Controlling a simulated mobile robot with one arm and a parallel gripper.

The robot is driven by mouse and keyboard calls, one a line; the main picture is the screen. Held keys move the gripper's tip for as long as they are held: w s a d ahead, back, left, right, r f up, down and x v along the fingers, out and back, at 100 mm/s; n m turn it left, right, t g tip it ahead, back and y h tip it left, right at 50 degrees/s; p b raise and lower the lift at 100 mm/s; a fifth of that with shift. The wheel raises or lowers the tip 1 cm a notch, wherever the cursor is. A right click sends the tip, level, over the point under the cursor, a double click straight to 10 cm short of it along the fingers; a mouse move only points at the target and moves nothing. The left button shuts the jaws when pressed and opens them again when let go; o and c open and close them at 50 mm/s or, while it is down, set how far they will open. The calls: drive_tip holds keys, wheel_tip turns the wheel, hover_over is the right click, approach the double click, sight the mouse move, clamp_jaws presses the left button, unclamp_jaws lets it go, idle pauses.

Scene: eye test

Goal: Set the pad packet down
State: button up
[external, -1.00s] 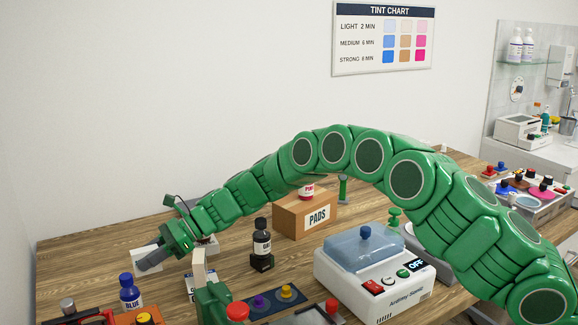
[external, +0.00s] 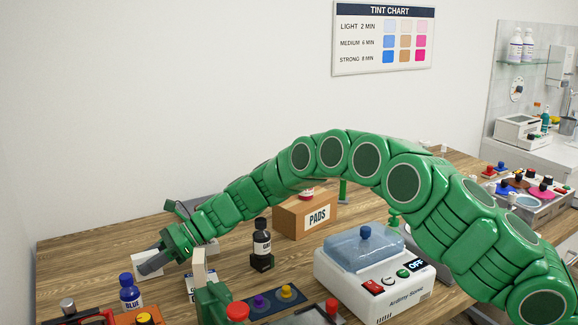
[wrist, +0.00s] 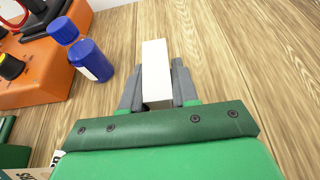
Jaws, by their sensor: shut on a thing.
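The pad packet (wrist: 157,62) is a plain white, narrow block in the wrist view. It sits between the grey fingers of my gripper (wrist: 157,88), which is shut on it. In the external view my gripper (external: 152,264) is low over the left part of the wooden table (external: 90,258), behind the blue bottle. The packet's far end points away from my palm. I cannot tell whether its underside touches the table.
A blue bottle (wrist: 90,60) and an orange device (wrist: 35,72) stand left of the packet in the wrist view. A dark bottle (external: 262,240), a box marked PADS (external: 305,217) and a white machine (external: 365,280) stand to the right. Bare wood lies right of the packet.

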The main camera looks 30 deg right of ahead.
drive_tip(key=shift+f, duration=0.4)
drive_tip(key=o, duration=1.1)
drive_tip(key=shift+v, duration=3.9)
